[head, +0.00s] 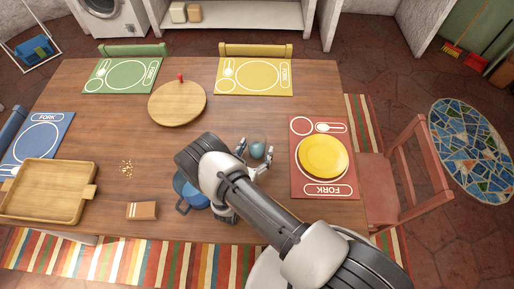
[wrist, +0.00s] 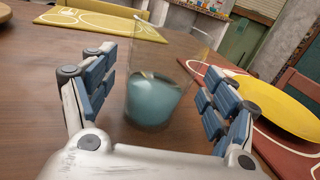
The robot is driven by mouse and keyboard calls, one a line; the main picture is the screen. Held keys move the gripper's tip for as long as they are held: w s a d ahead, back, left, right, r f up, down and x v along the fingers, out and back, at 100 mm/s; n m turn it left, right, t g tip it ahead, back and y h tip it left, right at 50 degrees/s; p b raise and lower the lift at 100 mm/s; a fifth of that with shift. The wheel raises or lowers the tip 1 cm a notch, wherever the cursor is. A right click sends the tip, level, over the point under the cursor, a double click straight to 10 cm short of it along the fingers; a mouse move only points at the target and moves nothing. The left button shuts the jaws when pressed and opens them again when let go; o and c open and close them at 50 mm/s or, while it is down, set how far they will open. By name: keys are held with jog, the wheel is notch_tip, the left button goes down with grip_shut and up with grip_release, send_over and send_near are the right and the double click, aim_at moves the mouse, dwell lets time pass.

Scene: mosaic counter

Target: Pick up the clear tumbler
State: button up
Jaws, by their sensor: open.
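The clear tumbler (wrist: 150,100) stands upright on the wooden table, with blue-green liquid in its lower part. In the wrist view it is centred ahead of my palm, between the spread fingers. It also shows small in the head view (head: 257,148). My gripper (wrist: 158,82) is open and empty, with one finger on each side of the tumbler and visible gaps beside the glass. In the head view my gripper (head: 255,156) reaches over the table at the tumbler, left of the red placemat.
A yellow plate (head: 323,157) lies on the red placemat (head: 303,128) to the right. A blue pot (head: 184,188) is partly hidden by my arm.

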jog(key=shift+w+d, duration=0.1)
jog(key=shift+w, duration=0.3)
jog(key=c, duration=1.4)
